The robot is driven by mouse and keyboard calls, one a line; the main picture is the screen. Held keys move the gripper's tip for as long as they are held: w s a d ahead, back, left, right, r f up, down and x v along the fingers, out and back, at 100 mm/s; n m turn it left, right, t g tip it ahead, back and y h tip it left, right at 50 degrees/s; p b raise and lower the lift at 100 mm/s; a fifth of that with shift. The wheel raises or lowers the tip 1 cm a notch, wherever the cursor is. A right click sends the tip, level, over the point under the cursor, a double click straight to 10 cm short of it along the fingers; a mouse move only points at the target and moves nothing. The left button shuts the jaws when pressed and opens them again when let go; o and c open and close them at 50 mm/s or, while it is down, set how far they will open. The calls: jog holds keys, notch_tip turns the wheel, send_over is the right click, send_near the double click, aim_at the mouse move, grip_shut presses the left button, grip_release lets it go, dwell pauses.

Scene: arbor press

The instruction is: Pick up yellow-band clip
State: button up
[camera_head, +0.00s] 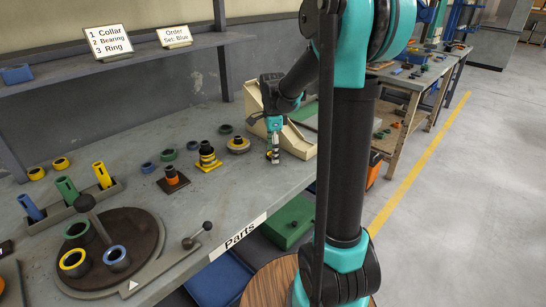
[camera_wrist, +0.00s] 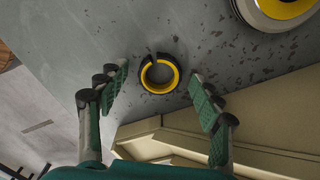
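The yellow-band clip (camera_wrist: 147,82) is a small black split ring with a yellow inner band. It lies on the grey bench in the wrist view, its gap toward the top. My gripper (camera_wrist: 160,85) is open, with one green-padded finger to the left of the clip and one to the right; neither touches it in the picture. In the head view my gripper (camera_head: 273,153) points down at the bench beside the cream bin, and it largely hides the clip there.
A cream bin (camera_wrist: 255,160) stands close by at the lower right of the wrist view. A round part with a yellow band (camera_wrist: 290,10) is at the upper right. In the head view, an orange part (camera_head: 172,178) and a rotary plate (camera_head: 130,225) stand farther left.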

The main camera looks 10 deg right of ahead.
jog(key=c, duration=0.7)
jog(key=shift+r, duration=0.1)
